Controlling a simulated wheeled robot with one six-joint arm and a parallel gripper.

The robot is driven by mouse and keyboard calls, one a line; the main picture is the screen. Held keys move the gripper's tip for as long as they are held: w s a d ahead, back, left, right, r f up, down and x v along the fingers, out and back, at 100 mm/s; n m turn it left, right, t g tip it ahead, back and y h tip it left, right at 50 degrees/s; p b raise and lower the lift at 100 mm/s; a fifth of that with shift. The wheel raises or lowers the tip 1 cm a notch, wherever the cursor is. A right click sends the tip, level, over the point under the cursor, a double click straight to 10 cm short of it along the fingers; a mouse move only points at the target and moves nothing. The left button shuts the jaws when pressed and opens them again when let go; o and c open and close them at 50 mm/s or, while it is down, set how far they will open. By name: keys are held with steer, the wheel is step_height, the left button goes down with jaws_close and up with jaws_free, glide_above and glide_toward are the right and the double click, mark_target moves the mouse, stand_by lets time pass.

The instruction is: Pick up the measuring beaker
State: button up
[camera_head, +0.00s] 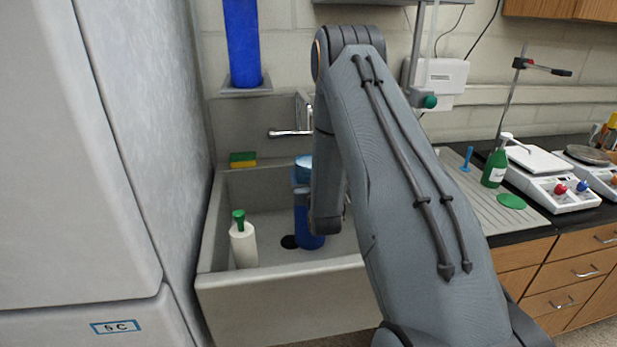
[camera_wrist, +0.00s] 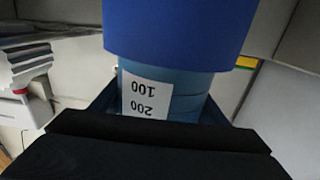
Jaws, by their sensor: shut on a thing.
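The measuring beaker (camera_wrist: 190,98) is light blue with a white label reading 100 and 200, upside down in the wrist view. My gripper (camera_wrist: 160,108) is shut on it, with a dark blue finger on each side. A wider deep blue cylinder (camera_wrist: 180,30) meets the beaker's banded part; I cannot tell whether it belongs to the beaker. In the head view the beaker's light blue top (camera_head: 303,163) shows above the sink, with the deep blue cylinder (camera_head: 308,228) below it. My arm hides their right side. Whether the cylinder touches the sink floor is unclear.
The grey sink (camera_head: 290,278) holds a white bottle with a green cap (camera_head: 243,245). A tap (camera_head: 290,133) and a sponge (camera_head: 243,159) are behind. Another blue cylinder (camera_head: 242,45) stands on a wall shelf. Scales (camera_head: 555,190) and a green bottle (camera_head: 495,165) are at right.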

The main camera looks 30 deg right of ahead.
steer(key=shift+r, duration=0.15)
step_height(320, 180, up, 10)
steer(key=b, duration=0.3)
steer(key=shift+f, duration=0.2)
stand_by(0.7)
steer(key=shift+r, duration=0.15)
steer(key=a+b, duration=0.1)
steer(key=w+f+y+b, duration=0.1)
steer(key=b, duration=0.1)
steer(key=shift+a+n, duration=0.35)
steer(key=shift+n, duration=0.05)
steer(key=w+a+f+n+y+b, duration=0.1)
steer(key=w+a+n+y+b, duration=0.1)
steer(key=a+y+b, duration=0.2)
steer(key=shift+a+f+t+b, duration=0.3)
steer(key=shift+a+t+b, duration=0.1)
steer(key=shift+a+b, duration=0.75)
steer(key=shift+s+d, duration=0.1)
steer(key=shift+s, duration=0.05)
